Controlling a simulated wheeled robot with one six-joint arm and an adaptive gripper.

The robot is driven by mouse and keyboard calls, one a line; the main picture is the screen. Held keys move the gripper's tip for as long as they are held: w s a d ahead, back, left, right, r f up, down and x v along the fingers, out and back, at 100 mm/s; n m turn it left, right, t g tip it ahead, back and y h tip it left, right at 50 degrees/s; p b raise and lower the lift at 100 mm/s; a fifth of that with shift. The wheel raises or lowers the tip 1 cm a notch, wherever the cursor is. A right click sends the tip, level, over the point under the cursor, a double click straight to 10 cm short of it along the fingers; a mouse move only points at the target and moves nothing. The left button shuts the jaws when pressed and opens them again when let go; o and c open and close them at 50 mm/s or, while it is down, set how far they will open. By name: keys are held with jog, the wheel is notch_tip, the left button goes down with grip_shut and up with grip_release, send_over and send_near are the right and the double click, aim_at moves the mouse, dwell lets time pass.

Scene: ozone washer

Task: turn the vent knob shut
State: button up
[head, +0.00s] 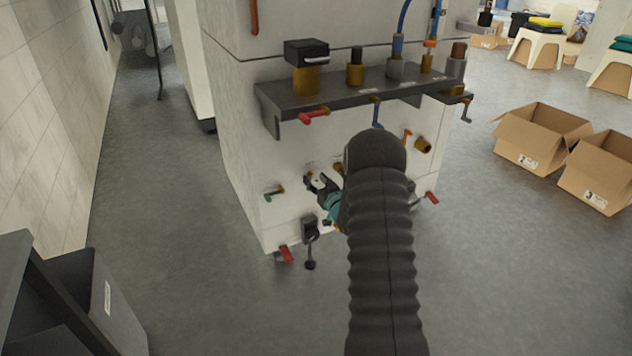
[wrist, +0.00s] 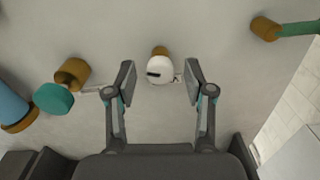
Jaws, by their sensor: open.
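A white round knob (wrist: 160,71) with a dark mark on its face sits on a brass stem on the pale wall; I take it to be the vent knob. In the wrist view my gripper (wrist: 160,82) is open, with one finger on each side of the knob and a visible gap on both sides. In the head view my gripper (head: 322,184) is at the lower part of the white block's front face. There the knob is too small and too covered by my gripper to make out clearly.
A teal knob (wrist: 54,98) on a brass fitting is left of my gripper, and a green-handled valve (wrist: 294,29) is at right. A dark shelf (head: 345,92) with several fittings juts out above. Open cardboard boxes (head: 541,138) stand at right; the floor between is clear.

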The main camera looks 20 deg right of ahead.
grip_shut()
jog(key=shift+f+b, duration=0.1)
jog(key=shift+b, duration=0.2)
